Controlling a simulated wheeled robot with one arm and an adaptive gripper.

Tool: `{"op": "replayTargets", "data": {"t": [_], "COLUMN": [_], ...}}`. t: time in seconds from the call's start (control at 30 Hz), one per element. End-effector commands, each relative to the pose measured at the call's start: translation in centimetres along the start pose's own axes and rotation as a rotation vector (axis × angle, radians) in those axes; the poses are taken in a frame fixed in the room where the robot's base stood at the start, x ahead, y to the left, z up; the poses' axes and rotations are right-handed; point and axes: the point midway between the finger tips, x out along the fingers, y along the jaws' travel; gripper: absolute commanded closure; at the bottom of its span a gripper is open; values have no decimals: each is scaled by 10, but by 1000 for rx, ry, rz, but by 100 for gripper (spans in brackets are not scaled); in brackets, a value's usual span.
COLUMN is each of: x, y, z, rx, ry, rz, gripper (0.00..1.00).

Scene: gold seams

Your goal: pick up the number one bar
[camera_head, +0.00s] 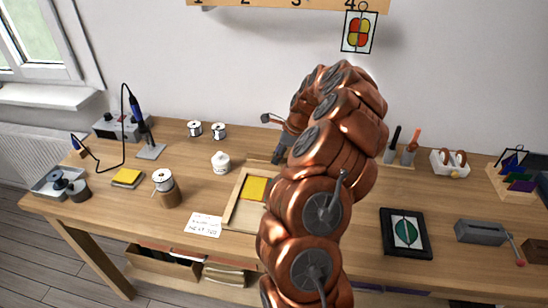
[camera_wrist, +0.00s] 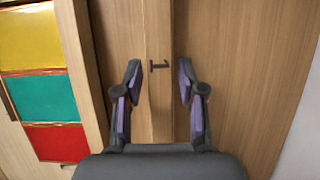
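The number one bar (camera_wrist: 159,112) is a long, narrow strip of light wood with a dark 1 on it, running up and down the middle of the wrist view. My gripper (camera_wrist: 159,70) is open, with one finger on each side of the bar near the 1. Gaps show between the fingers and the bar's edges.
A wooden frame (camera_wrist: 85,55) holding yellow, teal and red panes is left of the bar; it also shows in the head view (camera_head: 232,201). A white jar (camera_head: 221,162) and spools stand further left. A black-framed glass piece (camera_head: 388,243) lies right of my arm. Numbered wall rail (camera_head: 270,4) above.

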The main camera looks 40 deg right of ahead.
Motion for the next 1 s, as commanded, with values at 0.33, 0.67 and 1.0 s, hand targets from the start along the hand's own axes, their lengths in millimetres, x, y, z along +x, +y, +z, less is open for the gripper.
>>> {"op": "replayTargets", "data": {"t": [0.33,0.67,1.0], "x": [0,0,-19], "y": [0,0,-1], "z": [0,0,8], "rx": [0,0,-1], "ry": [0,0,0], "rz": [0,0,-2], "gripper": [100,100,100]}}
